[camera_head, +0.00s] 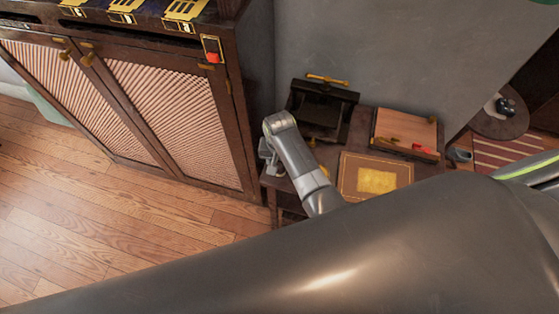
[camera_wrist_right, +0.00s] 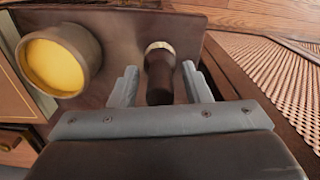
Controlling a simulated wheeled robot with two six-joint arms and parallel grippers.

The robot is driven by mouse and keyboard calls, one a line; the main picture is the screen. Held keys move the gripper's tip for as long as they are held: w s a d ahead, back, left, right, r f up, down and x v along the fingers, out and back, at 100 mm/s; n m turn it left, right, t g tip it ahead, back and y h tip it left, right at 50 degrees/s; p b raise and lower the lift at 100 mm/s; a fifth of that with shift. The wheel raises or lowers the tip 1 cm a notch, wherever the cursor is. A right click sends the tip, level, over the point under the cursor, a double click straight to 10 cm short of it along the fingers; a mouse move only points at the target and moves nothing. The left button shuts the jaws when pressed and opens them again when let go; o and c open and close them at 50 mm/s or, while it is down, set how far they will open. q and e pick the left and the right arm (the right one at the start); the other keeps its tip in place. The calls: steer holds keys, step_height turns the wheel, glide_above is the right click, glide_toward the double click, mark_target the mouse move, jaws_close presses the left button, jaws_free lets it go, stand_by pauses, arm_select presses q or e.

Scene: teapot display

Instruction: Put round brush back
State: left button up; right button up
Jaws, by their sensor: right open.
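In the right wrist view, a short dark object with a rounded body and a pale gold ring at its far end (camera_wrist_right: 159,76) is between the fingers of my right gripper (camera_wrist_right: 160,84). It looks like the round brush, though its bristles do not show. The jaws are open, with a gap between each finger and the object. In the head view, my right gripper (camera_head: 268,157) is low over the left edge of the side table; the brush is not clear there. My left gripper is not in view.
A round cup with a yellow inside (camera_wrist_right: 59,61) is left of the fingers. The side table holds a dark stand (camera_head: 320,110), a wooden box (camera_head: 404,130) and a framed yellow panel (camera_head: 376,181). A lattice-door cabinet (camera_head: 165,110) stands close at the left.

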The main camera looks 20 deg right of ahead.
steer(key=shift+r, duration=0.1)
step_height(320, 180, up, 7)
steer(key=p, duration=0.7)
steer(key=shift+p, duration=0.3)
step_height(320, 180, up, 4)
steer(key=shift+f, duration=0.15)
steer(key=shift+r, duration=0.7)
steer(key=shift+s+f, duration=0.1)
